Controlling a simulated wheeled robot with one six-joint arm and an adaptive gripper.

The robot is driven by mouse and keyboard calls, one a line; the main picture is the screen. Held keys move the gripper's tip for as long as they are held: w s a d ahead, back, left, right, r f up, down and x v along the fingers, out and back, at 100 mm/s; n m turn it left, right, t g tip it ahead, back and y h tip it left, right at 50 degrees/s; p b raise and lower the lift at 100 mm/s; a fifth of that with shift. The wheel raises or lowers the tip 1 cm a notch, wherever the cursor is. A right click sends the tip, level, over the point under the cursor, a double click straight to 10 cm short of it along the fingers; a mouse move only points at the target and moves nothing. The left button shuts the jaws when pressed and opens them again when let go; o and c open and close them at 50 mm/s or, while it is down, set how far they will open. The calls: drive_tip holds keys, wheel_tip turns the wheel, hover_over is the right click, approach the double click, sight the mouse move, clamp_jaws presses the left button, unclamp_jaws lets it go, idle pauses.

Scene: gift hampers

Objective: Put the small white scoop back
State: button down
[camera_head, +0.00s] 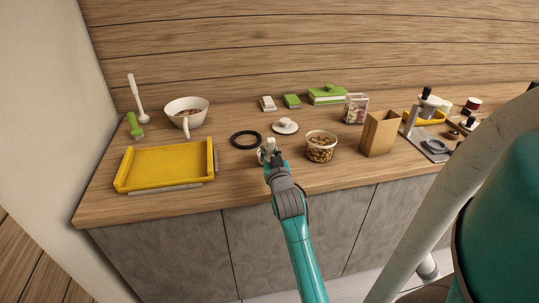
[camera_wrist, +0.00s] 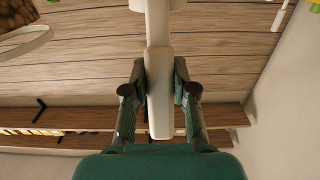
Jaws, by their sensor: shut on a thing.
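My gripper (camera_wrist: 160,92) is shut on the handle of the small white scoop (camera_wrist: 159,50). The handle stands between the two fingers and runs out of the top of the wrist view, where the scoop's head is cut off. In the head view my gripper (camera_head: 272,160) is above the counter's front part, between the yellow tray and the tub of nuts. A small pale part of the scoop (camera_head: 271,144) shows at its tip there; the rest is hard to make out.
The yellow tray (camera_head: 124,181) lies at left, with a white bowl (camera_head: 200,106) behind it. A black ring (camera_head: 234,141) lies behind my gripper. A tub of nuts (camera_head: 320,156) and a brown paper bag (camera_head: 379,135) stand to its right. A white lidded dish (camera_head: 285,127) is behind.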

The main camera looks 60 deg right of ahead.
drive_tip(key=shift+f, duration=0.45)
drive_tip(key=c, duration=0.9)
unclamp_jaws()
drive_tip(key=shift+f, duration=0.1)
drive_tip(key=shift+c, duration=0.2)
drive_tip(key=shift+a, duration=0.1)
drive_tip(key=v, duration=1.2)
drive_tip(key=shift+r, duration=0.2)
